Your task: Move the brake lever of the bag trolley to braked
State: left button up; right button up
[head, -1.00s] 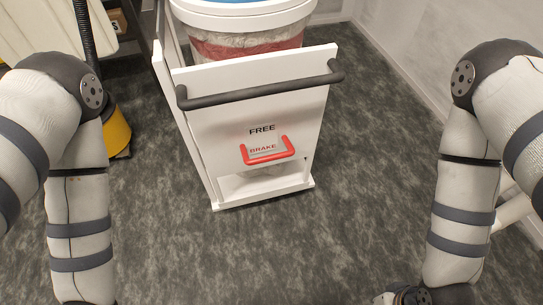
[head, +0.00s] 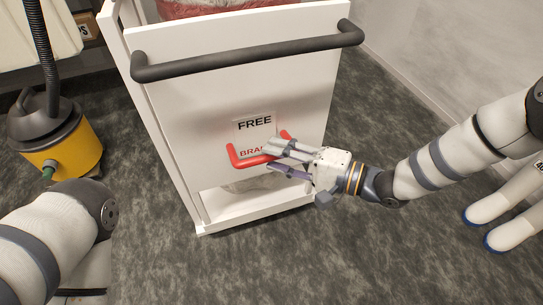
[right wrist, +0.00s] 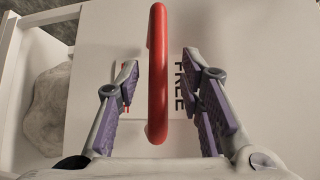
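The white bag trolley (head: 190,110) stands in front of me, its panel facing me below a dark push bar (head: 250,54). The red U-shaped brake lever (head: 240,162) sits low on this panel, beside the word BRAKE and below the word FREE. My right gripper (head: 272,155) is at the lever and hides part of it and of BRAKE. In the right wrist view the fingers (right wrist: 160,68) are open, one on each side of the lever's red bar (right wrist: 157,75), with gaps on both sides. My left gripper is out of view.
A yellow and black vacuum cleaner (head: 58,135) stands on the floor left of the trolley. A pale wall (head: 430,60) runs along the right. The dark floor (head: 270,260) in front of the trolley is clear.

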jog(key=shift+x, duration=0.95)
grip_shut()
jog(key=shift+f, duration=0.15)
